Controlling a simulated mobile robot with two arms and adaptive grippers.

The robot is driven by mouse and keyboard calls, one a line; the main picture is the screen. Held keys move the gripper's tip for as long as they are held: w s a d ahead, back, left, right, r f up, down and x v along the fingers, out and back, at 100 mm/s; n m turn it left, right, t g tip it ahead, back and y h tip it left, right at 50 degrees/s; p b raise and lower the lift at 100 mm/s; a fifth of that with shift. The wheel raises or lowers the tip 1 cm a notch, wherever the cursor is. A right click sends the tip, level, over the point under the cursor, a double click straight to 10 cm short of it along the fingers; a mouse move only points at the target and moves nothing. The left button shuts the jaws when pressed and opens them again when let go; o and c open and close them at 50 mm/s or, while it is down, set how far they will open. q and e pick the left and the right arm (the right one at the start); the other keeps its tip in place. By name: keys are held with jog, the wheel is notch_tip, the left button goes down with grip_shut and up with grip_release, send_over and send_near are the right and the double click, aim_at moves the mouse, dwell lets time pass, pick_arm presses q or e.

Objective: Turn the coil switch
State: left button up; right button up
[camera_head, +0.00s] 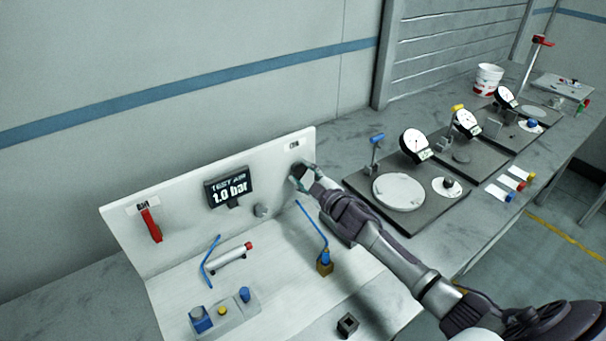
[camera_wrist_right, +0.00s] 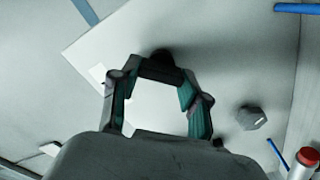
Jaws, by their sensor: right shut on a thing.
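A white upright panel (camera_head: 180,225) stands on the bench, with a small label (camera_head: 294,146) near its upper right corner. My right gripper (camera_head: 301,176) is at the panel just below that label. In the right wrist view its two fingers (camera_wrist_right: 158,92) curve in, and a dark round knob (camera_wrist_right: 160,55), likely the coil switch, shows beyond them at the panel. The gripper is shut on the switch, mostly hidden in the head view. Which way the switch points cannot be seen. My left gripper is in neither view.
The panel also carries a red handle (camera_head: 152,226), a display (camera_head: 228,191) reading 1.0 bar and a grey knob (camera_head: 261,211). Blue-tubed parts and a button box (camera_head: 224,315) stand on the white base. Dial gauges (camera_head: 415,143) stand on dark plates to the right.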

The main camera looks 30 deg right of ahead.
jog(key=o, duration=1.1)
jog(key=shift+o, duration=0.2)
jog(key=s+d, duration=0.1)
jog(key=s, duration=1.1)
jog(key=shift+d, duration=0.3)
